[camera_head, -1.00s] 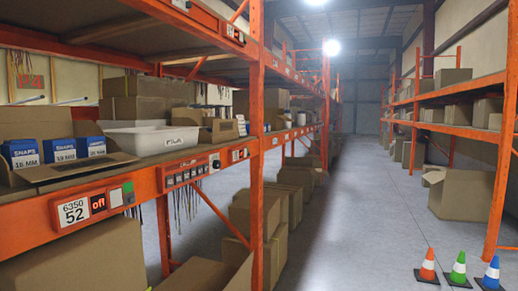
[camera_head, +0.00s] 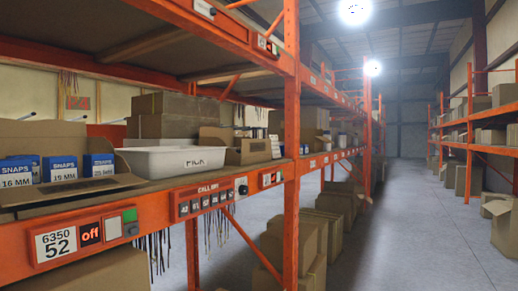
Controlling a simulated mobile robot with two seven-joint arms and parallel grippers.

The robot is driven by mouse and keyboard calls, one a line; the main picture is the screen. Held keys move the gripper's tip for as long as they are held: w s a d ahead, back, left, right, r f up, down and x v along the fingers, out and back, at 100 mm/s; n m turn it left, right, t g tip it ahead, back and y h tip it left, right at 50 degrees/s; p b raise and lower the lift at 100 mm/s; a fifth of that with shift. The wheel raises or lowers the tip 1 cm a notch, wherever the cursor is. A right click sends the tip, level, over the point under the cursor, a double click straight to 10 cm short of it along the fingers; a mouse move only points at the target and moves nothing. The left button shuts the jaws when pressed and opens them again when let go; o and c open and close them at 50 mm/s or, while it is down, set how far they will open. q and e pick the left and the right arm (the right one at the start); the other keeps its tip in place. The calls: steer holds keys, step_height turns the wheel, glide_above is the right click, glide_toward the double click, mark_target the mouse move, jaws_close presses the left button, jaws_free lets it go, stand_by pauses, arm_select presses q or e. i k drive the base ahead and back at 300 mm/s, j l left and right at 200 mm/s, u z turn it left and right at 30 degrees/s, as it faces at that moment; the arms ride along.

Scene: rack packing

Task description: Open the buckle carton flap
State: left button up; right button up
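No carton in view carries a readable buckle label, so I cannot tell which one is the buckle carton. An open carton (camera_head: 110,183) at the left of the shelf holds blue boxes marked SNAPS (camera_head: 60,167), its front flap folded down. Another brown carton (camera_head: 245,150) with a cut-down front stands just right of the white PICK tray (camera_head: 170,160); its contents are mostly hidden. Neither of my grippers shows.
The orange rack beam (camera_head: 150,215) runs along the shelf front, with a label 6350 52 (camera_head: 56,243) and a display reading off. An orange upright (camera_head: 291,140) stands right of the shelf. The aisle floor (camera_head: 400,240) is clear.

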mark_target(250, 147)
steer(key=i+l+u, duration=0.2)
steer(key=i+l, duration=0.2)
steer(key=i+l+u, duration=0.2)
steer(key=i+l, duration=0.15)
steer(key=l, duration=0.25)
